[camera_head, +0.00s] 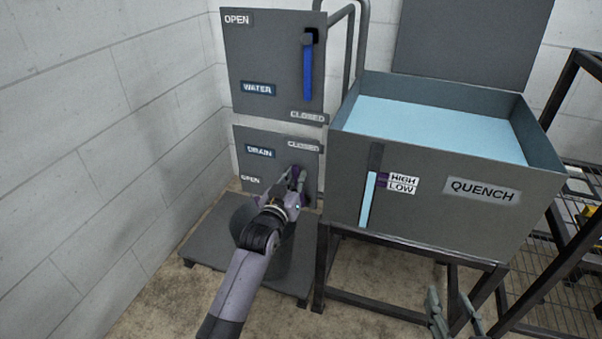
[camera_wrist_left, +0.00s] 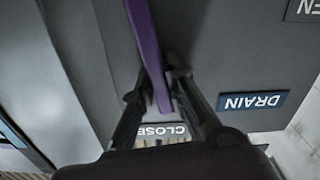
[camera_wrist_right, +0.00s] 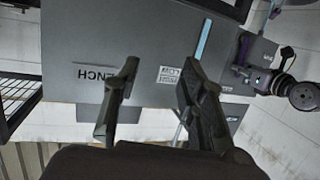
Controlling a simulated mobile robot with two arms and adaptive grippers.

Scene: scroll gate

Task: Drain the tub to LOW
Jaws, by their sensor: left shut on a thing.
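The quench tub (camera_head: 450,190) holds pale blue water (camera_head: 440,130). My left gripper (camera_head: 297,180) is at the drain panel (camera_head: 245,136), shut on the purple drain lever (camera_wrist_left: 145,40). In the left wrist view the lever's end lies between the fingers, near the CLOSED label (camera_wrist_left: 160,131). My right gripper (camera_head: 455,312) is open and empty, low in front of the tub.
The water panel (camera_head: 262,60) with its blue lever (camera_head: 308,72) hanging downward is above the drain panel. A dark platform (camera_head: 205,245) lies below. The tub stands on a dark frame (camera_head: 375,300). A wire rack (camera_head: 570,230) is at the right.

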